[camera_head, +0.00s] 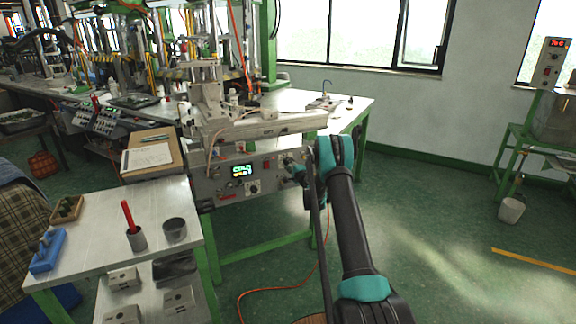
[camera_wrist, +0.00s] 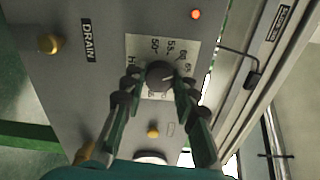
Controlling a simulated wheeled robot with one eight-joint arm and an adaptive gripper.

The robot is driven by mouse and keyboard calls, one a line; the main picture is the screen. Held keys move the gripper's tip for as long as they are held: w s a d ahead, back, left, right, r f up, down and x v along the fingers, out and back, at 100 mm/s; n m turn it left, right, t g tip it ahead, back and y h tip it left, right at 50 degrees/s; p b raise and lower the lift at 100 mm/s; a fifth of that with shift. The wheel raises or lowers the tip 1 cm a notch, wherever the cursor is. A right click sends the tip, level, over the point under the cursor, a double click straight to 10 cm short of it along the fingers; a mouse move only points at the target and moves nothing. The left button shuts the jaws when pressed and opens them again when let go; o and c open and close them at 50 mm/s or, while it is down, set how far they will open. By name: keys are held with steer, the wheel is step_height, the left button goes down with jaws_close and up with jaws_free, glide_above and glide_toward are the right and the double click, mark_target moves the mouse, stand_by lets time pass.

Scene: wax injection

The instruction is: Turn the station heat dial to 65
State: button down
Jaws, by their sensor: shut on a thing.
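The heat dial (camera_wrist: 158,73) is a dark round knob on a white scale plate (camera_wrist: 136,44) in the wrist view. Printed numbers, including 50, 55 and what looks like 60 and 65, run around its upper side. The dial's exact setting cannot be read. My gripper (camera_wrist: 157,88) has its two fingers on either side of the dial, shut on it. In the head view my gripper (camera_head: 290,168) is at the right part of the station's front panel (camera_head: 215,186), and the dial is largely hidden there.
The panel carries a lit display (camera_head: 242,170) and another knob (camera_head: 253,187). In the wrist view, a yellow knob (camera_wrist: 48,44) by the DRAIN label (camera_wrist: 88,40), an orange lamp (camera_wrist: 196,14) and a bent rod (camera_wrist: 238,52) are close by. A side table (camera_head: 90,215) holds cups.

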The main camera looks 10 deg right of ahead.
steer(key=shift+m, duration=1.1)
steer(key=c, duration=1.2)
jaws_free()
steer(key=v, duration=1.2)
